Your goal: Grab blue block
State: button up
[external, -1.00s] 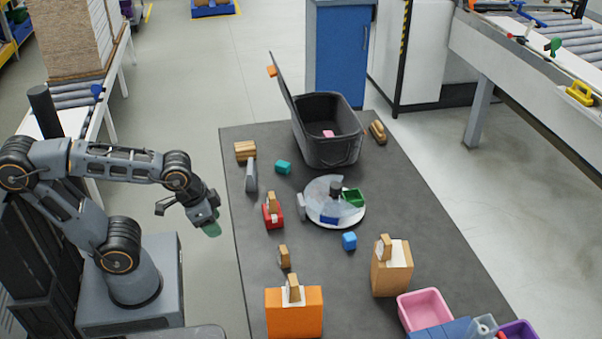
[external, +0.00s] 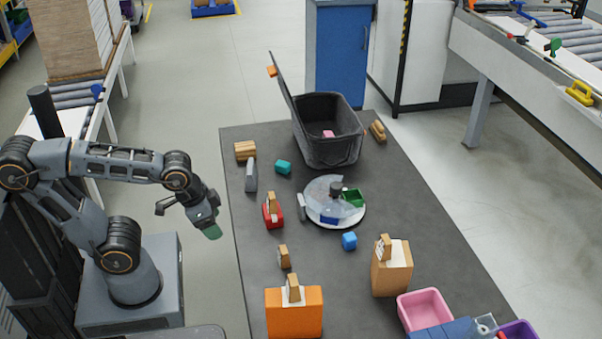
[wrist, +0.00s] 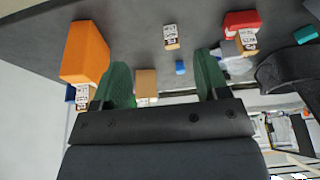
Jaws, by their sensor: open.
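My gripper (external: 208,228) is open and empty. It hangs off the left edge of the table, well to the left of the blue block. In the wrist view my gripper (wrist: 165,85) has its fingers spread apart.
The round turntable (external: 322,187) holds a green bin and a blue piece. An orange box (external: 294,315), a tan box (external: 393,270), a red box (external: 271,216) and a wooden block (external: 284,257) stand nearby. A black bin (external: 335,150) is at the back, a pink bin (external: 422,305) at the front right.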

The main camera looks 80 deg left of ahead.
jog(key=w+d+f+n+t+h+b, duration=0.1)
jog(key=w+d+f+n+t+b, duration=0.1)
jog(key=w+f+n+b, duration=0.35)
jog(key=n+t+y+b, duration=0.2)
jog(key=n+t+b, duration=0.5)
jog(key=n+b, duration=1.65)
send_near(348, 236)
jog(key=s+n+p, duration=0.1)
jog(key=n+p, duration=0.1)
jog(key=s+d+n+p, duration=0.1)
jog(key=n+p, duration=0.1)
jog(key=s+n+p, duration=0.1)
jog(key=n+p, duration=0.1)
jog(key=shift+d+r, duration=0.15)
jog(key=shift+r, duration=0.05)
jog(key=shift+w+a+f+n+t, duration=0.2)
jog(key=shift+w+n+t, duration=0.1)
jog(key=shift+n, duration=0.3)
jog(key=shift+w+a+f+n, duration=0.15)
jog(key=shift+w+n, duration=0.1)
jog(key=shift+n, duration=0.15)
jog(key=b+x, duration=0.1)
jog(key=x, duration=0.5)
jog(key=shift+w+a+b, duration=0.2)
jog(key=shift+w+b, duration=0.2)
jog(key=shift+x, duration=3.25)
